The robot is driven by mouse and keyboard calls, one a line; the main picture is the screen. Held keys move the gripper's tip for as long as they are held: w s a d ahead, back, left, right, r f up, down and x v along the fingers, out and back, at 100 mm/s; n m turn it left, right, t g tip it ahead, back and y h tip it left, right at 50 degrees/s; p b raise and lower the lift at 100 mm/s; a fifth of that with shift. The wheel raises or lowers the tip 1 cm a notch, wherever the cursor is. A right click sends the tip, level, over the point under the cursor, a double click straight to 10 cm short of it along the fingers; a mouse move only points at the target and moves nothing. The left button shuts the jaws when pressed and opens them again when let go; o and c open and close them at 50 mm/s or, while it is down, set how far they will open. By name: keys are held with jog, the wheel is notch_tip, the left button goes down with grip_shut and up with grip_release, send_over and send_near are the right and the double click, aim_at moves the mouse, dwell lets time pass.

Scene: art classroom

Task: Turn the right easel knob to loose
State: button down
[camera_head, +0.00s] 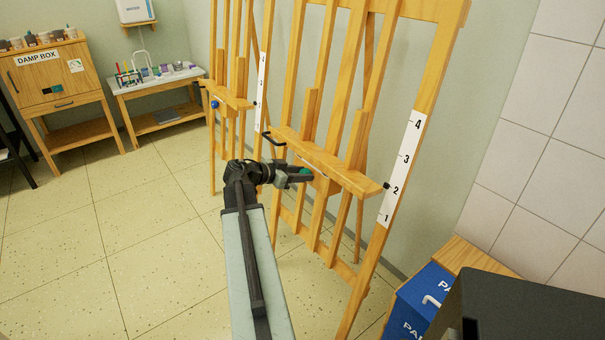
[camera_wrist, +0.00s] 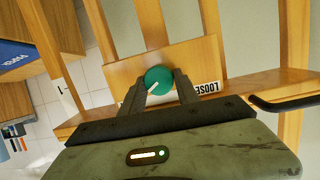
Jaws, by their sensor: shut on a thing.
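The right easel (camera_head: 428,75) stands upright by the wall, with a wooden tray across its front. Its green round knob (camera_wrist: 158,77) sits on the front of the tray block and has a white pointer line. In the wrist view the pointer slants to the lower left. A white label reading LOOSE (camera_wrist: 208,88) appears upside down on the right of the knob; any label at the other side is hidden by my finger. My gripper (camera_wrist: 160,88) is shut on the knob, one finger on each side. In the head view the knob (camera_head: 306,171) shows at my gripper's (camera_head: 301,177) tip.
A black handle (camera_head: 273,139) sticks out at the tray's left end. The left easel (camera_head: 231,100) has a blue knob (camera_head: 214,105). The tiled floor to the left (camera_head: 80,240) is clear.

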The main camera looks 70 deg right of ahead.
jog(key=n+g+b, duration=0.1)
jog(key=n+b, duration=0.2)
jog(key=n, duration=0.4)
jog(key=n+g+h+b, duration=0.1)
jog(key=n+b, duration=0.2)
jog(key=n, duration=0.5)
jog(key=f+n+g+h+b, duration=0.1)
jog(key=n+g+b, duration=0.1)
jog(key=n, duration=0.5)
jog(key=shift+w+a+n+b, duration=0.2)
jog(key=shift+n+b, duration=0.1)
jog(key=shift+b, duration=0.4)
jog(key=c, duration=0.9)
grip_release()
jog(key=shift+r, duration=0.1)
jog(key=v, duration=0.7)
jog(key=shift+w+a, duration=0.2)
jog(key=shift+a, duration=0.2)
